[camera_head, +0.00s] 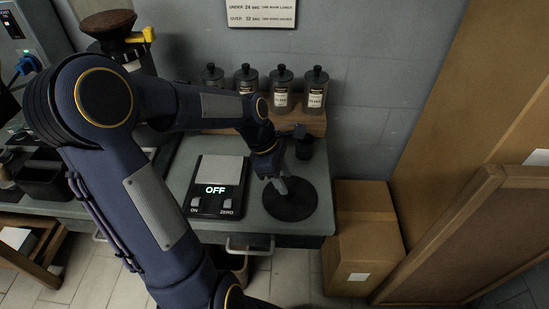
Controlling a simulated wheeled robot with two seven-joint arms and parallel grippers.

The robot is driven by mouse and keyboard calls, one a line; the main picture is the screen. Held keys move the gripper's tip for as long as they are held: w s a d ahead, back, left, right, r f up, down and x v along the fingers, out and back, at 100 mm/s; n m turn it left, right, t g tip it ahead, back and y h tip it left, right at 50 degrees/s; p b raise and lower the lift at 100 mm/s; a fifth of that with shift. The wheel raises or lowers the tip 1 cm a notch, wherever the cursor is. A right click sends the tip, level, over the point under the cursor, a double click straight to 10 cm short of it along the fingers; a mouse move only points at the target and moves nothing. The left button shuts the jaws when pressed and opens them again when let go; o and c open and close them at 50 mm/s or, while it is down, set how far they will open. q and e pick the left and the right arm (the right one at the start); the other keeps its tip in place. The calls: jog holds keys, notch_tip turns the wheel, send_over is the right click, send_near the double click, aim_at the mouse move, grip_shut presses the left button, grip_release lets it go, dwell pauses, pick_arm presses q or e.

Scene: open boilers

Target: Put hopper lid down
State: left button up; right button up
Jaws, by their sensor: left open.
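A dark round disc (292,206), which looks like the hopper lid, lies flat on the counter (180,165) near its right end. My left gripper (281,187) points down over the disc's upper left part, its fingers open. The fingers hide part of the disc, and I cannot tell whether they touch it. The hopper (109,22) at the upper left is uncovered, with a brown, bean-like fill at its top. My right gripper is not in view.
A scale (217,186) reading OFF stands left of the disc. A small dark cup (304,148) is behind it. Several labelled jars (281,90) line a wooden shelf at the wall. Cardboard boxes (362,235) stand right of the counter.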

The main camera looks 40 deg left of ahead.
pick_arm(q)
jog(key=v, duration=0.8)
jog(key=s+d+m+t, duration=0.2)
jog(key=s+d+m, duration=0.2)
jog(key=s+m, duration=0.3)
jog(key=s+d+m+t, duration=0.1)
jog(key=s+d+m, duration=0.4)
jog(key=m, duration=0.9)
jog(key=s, duration=0.3)
jog(key=shift+r+t+p, duration=0.25)
jog(key=shift+t+p, duration=0.15)
